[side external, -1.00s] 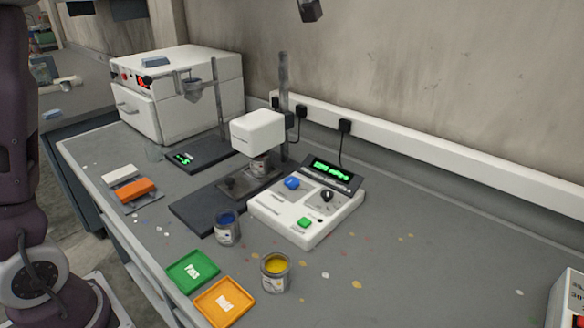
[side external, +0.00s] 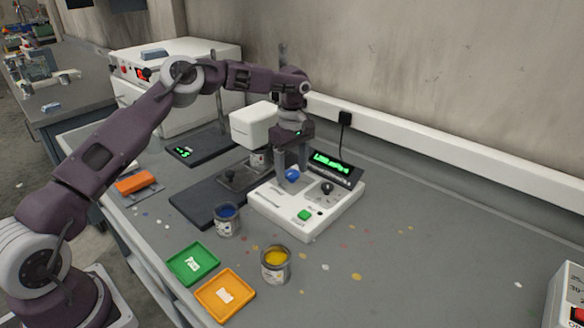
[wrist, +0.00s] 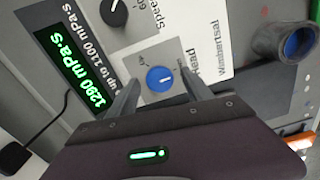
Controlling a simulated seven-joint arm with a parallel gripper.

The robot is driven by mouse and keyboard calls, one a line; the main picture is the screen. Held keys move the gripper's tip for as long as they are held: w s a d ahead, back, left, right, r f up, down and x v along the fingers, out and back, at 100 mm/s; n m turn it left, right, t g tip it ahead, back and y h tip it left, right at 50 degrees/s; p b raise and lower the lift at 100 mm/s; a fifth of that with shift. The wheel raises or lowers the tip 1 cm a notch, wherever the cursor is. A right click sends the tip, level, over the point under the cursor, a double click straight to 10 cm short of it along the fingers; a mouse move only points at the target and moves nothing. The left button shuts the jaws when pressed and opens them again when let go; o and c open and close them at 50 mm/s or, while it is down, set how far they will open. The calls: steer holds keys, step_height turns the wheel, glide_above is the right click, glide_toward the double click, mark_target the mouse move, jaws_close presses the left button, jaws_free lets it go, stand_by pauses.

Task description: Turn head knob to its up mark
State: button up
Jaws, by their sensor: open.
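The head knob (side external: 292,175) is the blue round knob on the white control box (side external: 332,213). It also shows in the wrist view (wrist: 160,79), on a pale panel beside the printed word "Head". A short white pointer line shows on its face; small marks around it are too blurred to read surely. My gripper (side external: 291,167) points down over the box. Its fingers are open, one on each side of the knob, with the knob between them. In the wrist view, gaps show between knob and fingers (wrist: 160,74).
A black knob (side external: 326,188) labelled "Speed" and a green button (side external: 304,215) share the box. A lit green display (side external: 331,163) stands behind. The white measuring head (side external: 254,125) is close on the left. Paint cans (side external: 276,266) stand in front.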

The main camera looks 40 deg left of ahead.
jaws_close()
steer(key=shift+n, duration=0.4)
steer(key=n, duration=0.4)
steer(key=shift+n, duration=0.4)
steer(key=n, duration=0.6)
steer(key=shift+r, duration=0.1)
steer(key=n, duration=0.6)
steer(key=shift+n, duration=0.4)
steer(key=n, duration=0.5)
steer(key=shift+n, duration=0.4)
jaws_free()
